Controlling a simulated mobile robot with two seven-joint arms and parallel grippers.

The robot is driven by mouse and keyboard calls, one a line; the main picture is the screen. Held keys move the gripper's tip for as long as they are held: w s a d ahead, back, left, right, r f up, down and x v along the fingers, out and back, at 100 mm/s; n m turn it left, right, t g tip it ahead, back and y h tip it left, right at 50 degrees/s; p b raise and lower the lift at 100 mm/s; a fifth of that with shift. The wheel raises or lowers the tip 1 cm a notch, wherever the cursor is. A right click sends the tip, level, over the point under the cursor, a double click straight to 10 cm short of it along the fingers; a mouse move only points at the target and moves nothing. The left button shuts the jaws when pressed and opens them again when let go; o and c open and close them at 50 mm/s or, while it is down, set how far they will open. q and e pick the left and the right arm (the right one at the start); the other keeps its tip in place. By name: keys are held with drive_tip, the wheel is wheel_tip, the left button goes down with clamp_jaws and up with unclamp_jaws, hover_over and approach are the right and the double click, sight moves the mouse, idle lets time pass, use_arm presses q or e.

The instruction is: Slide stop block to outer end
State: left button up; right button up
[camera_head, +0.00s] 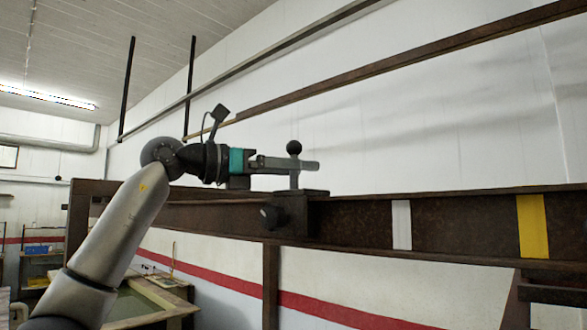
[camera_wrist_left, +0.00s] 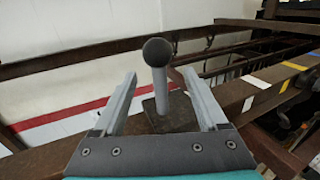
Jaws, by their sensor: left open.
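The dark stop block (camera_head: 291,212) sits on the brown rail (camera_head: 455,222), with a dark round knob on its near side. A light post topped by a black ball (camera_head: 294,148) stands upright on it. My left gripper (camera_head: 304,165) is level with the post below the ball. In the left wrist view, the post (camera_wrist_left: 160,92) stands between the two open fingers, with a visible gap on each side. The block's top (camera_wrist_left: 171,113) shows below them. My right gripper is in neither view.
A white band (camera_head: 401,225) and a yellow band (camera_head: 532,226) mark the rail to the right of the block. The rail between block and white band looks clear. A post (camera_head: 271,285) supports the rail below. A table (camera_head: 150,303) stands beyond, lower left.

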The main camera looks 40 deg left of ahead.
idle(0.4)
use_arm(q)
drive_tip(key=b+v, duration=0.1)
drive_tip(key=v, duration=0.8)
idle(0.6)
